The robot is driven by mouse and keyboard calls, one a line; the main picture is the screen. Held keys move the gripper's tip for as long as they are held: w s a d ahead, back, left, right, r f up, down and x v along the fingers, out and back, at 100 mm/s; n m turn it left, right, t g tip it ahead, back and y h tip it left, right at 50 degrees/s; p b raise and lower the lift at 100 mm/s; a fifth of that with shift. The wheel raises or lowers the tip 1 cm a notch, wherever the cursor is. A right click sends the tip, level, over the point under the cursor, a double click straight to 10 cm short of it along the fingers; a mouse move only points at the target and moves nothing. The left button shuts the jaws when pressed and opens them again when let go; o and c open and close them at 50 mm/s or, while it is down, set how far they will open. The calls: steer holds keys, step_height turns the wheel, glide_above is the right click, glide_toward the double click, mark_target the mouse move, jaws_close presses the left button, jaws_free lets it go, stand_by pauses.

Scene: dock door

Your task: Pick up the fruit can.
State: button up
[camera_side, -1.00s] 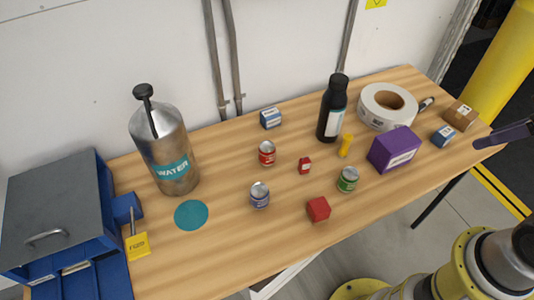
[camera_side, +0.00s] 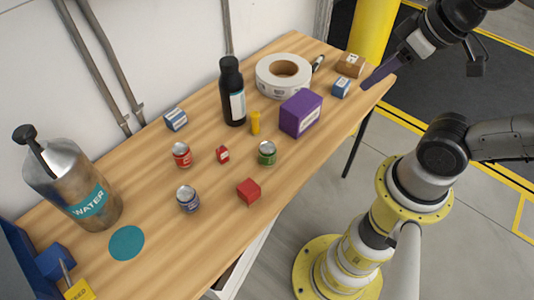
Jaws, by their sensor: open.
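Three small cans stand upright on the wooden table: a red can (camera_side: 182,155), a blue can (camera_side: 188,199) and a green can (camera_side: 267,153). Their labels are too small to read, so I cannot tell which is the fruit can. My gripper (camera_side: 420,80) is at the upper right, by the table's right end. Its fingers are wide apart with nothing between them. It is well away from all three cans.
A purple box (camera_side: 301,113), a black bottle (camera_side: 232,92) and a yellow object (camera_side: 255,123) stand near the green can. A red cube (camera_side: 248,191) and a small red box (camera_side: 222,154) lie between cans. A tape roll (camera_side: 283,76) and a water bottle (camera_side: 73,183) stand farther out.

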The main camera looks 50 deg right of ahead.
steer(key=o, duration=0.8)
